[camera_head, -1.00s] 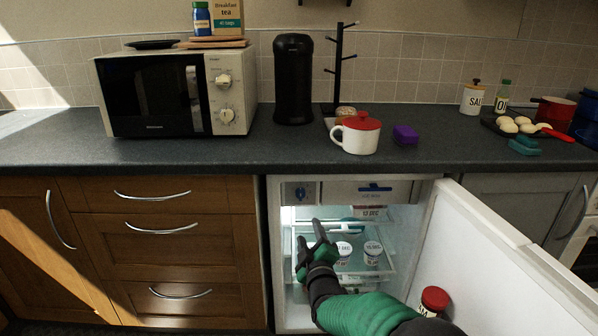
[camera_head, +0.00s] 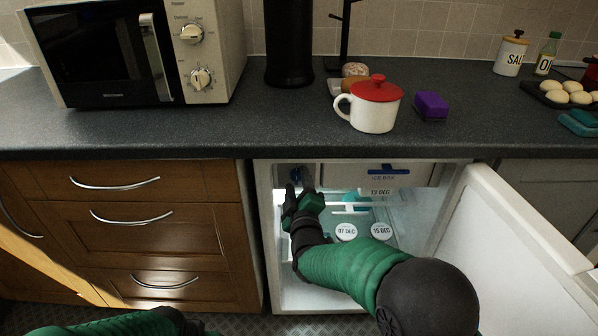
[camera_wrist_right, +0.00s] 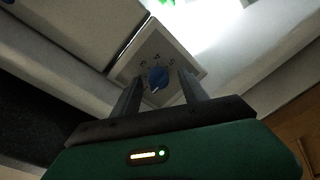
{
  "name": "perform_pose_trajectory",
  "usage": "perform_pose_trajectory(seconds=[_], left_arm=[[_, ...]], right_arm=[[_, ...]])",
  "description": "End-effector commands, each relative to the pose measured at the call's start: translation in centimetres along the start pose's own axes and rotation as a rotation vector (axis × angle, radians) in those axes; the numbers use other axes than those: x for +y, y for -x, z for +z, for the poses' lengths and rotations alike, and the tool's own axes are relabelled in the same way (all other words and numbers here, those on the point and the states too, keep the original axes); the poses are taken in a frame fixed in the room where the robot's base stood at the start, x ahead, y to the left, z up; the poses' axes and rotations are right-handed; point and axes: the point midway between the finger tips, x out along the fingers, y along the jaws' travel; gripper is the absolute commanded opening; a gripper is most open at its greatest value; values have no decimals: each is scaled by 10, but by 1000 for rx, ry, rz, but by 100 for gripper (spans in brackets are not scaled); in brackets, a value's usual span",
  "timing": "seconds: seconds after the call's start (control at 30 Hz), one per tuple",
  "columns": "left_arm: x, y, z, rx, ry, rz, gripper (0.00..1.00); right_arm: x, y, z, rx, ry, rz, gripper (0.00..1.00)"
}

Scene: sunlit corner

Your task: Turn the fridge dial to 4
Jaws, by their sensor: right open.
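The fridge (camera_head: 318,297) under the counter stands open. Its blue dial (camera_wrist_right: 158,77) sits on a pale square plate with figures around it, of which a 4 and a 5 seem readable. A white mark shows at the dial's lower edge in the wrist view. My right gripper (camera_wrist_right: 160,87) is open, with one finger on each side of the dial; I cannot tell whether they touch it. In the head view my right gripper (camera_head: 297,182) reaches into the fridge's upper left corner and partly hides the dial. My left gripper is out of view.
The fridge door (camera_head: 520,235) stands open at the right. An icebox flap (camera_head: 385,175) is right of the dial. Dated pots (camera_head: 382,232) stand on the shelf below. Wooden drawers (camera_head: 150,235) are on the left. A mug (camera_head: 370,115) is on the counter above.

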Motion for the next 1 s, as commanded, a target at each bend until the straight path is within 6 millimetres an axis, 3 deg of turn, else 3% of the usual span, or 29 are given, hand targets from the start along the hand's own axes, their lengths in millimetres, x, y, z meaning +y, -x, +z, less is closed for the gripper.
perform_pose_trajectory(seconds=[0.27, 0.67, 1.0], left_arm=[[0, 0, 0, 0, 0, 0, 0], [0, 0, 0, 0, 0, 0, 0], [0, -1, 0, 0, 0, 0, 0]], right_arm=[[-1, 0, -1, 0, -1, 0, 51], [-1, 0, 0, -1, -1, -2, 1], [-3, 0, 1, -1, -22, -2, 0]])
